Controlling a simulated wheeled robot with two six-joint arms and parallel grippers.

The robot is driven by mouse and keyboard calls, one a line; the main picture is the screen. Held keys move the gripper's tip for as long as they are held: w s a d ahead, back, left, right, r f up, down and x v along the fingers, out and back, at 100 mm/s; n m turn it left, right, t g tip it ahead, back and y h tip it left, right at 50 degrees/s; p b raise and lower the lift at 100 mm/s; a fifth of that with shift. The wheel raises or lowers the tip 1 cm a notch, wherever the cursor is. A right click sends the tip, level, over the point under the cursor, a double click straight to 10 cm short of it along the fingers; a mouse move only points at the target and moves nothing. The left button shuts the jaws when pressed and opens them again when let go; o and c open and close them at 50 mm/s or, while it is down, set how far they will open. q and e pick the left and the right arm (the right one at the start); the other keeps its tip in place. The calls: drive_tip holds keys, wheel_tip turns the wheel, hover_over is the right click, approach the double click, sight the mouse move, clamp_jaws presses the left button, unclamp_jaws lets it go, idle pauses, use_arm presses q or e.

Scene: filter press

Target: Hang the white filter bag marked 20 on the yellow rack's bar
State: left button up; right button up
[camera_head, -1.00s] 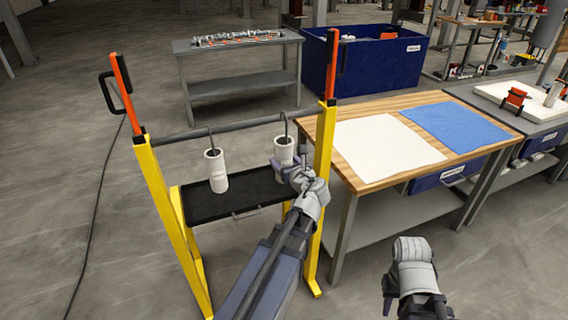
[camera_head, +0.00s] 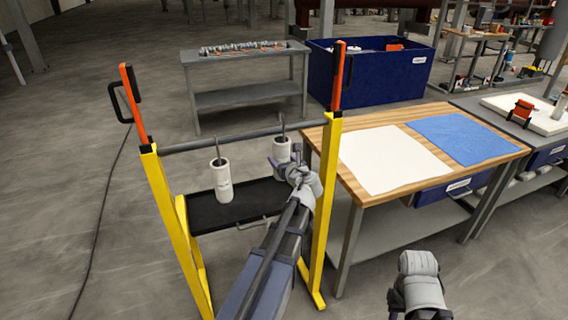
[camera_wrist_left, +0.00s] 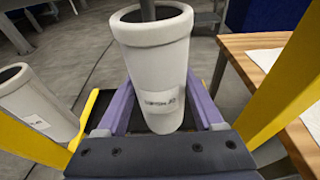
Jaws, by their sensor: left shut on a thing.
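The white filter bag marked 20 (camera_wrist_left: 160,85) is a pale cylinder with an open top, upright between my left gripper's purple fingers. In the head view this bag (camera_head: 282,150) is at the right end of the yellow rack (camera_head: 168,215). Its dark hook reaches up to the rack's grey bar (camera_head: 250,132); I cannot tell if the hook rests on it. My left gripper (camera_head: 285,168) is shut on the bag. A second white bag (camera_head: 221,180) hangs to its left, and it shows in the left wrist view (camera_wrist_left: 35,105). My right gripper (camera_head: 417,285) is low at the right, its fingers unclear.
A black tray (camera_head: 245,205) is under the bags. A wooden table (camera_head: 345,178) with a white sheet (camera_head: 390,160) and a blue cloth (camera_head: 462,138) stands close at the rack's right. A grey bench (camera_head: 245,98) and a blue bin (camera_head: 385,78) are behind.

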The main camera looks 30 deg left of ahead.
use_arm(q)
drive_tip(key=shift+w+a, duration=0.55)
drive_tip(key=shift+a+f+b, duration=0.1)
drive_tip(key=shift+f+b, duration=2.05)
drive_tip(key=shift+f, duration=0.05)
drive_tip(key=o, duration=1.1)
drive_tip(key=shift+o, duration=0.2)
drive_tip(key=p+v, duration=0.1)
drive_tip(key=v, duration=0.6)
drive_tip(key=shift+s+d+p, duration=0.25)
drive_tip(key=shift+d+p, duration=0.05)
drive_tip(key=shift+p, duration=0.1)
drive_tip(key=shift+r, duration=0.1)
